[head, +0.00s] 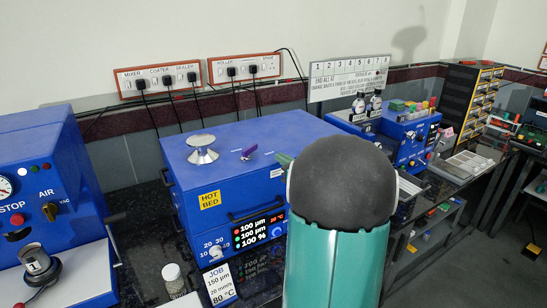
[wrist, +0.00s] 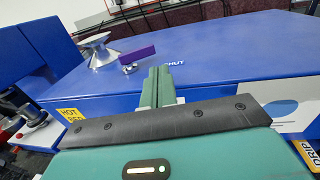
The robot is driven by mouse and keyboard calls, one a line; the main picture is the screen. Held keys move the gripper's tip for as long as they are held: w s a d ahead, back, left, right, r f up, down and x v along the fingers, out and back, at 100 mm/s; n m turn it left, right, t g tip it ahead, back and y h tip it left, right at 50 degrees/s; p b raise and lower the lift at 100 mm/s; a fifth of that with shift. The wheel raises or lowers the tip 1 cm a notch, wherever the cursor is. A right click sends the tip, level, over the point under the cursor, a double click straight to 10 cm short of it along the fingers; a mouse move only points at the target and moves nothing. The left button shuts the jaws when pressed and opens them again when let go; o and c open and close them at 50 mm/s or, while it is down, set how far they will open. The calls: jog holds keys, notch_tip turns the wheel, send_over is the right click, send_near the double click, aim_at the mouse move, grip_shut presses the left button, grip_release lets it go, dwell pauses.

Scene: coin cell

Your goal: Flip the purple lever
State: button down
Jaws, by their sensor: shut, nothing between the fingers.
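The purple lever (head: 248,154) is a small flat handle on top of the blue hot bed machine (head: 195,222). In the wrist view the lever (wrist: 138,55) stands on a small metallic pivot, just beyond and slightly left of the fingertips. My gripper (wrist: 159,72) is shut and empty, its green fingers pointing over the blue top towards the lever. I cannot tell whether they touch. In the head view only the fingertips (head: 284,159) show, right of the lever; my arm hides the rest. White lettering ending in "HUT" is right of the lever.
A silver knob (head: 202,149) stands on the same blue top, left of the lever. A blue press with a gauge (head: 45,190) is at the left. Socket strips with plugs (head: 157,76) are on the back wall. The blue top behind the lever is clear.

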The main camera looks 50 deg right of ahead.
jog(key=s, duration=0.4)
jog(key=s+d, duration=0.1)
jog(key=s, duration=0.1)
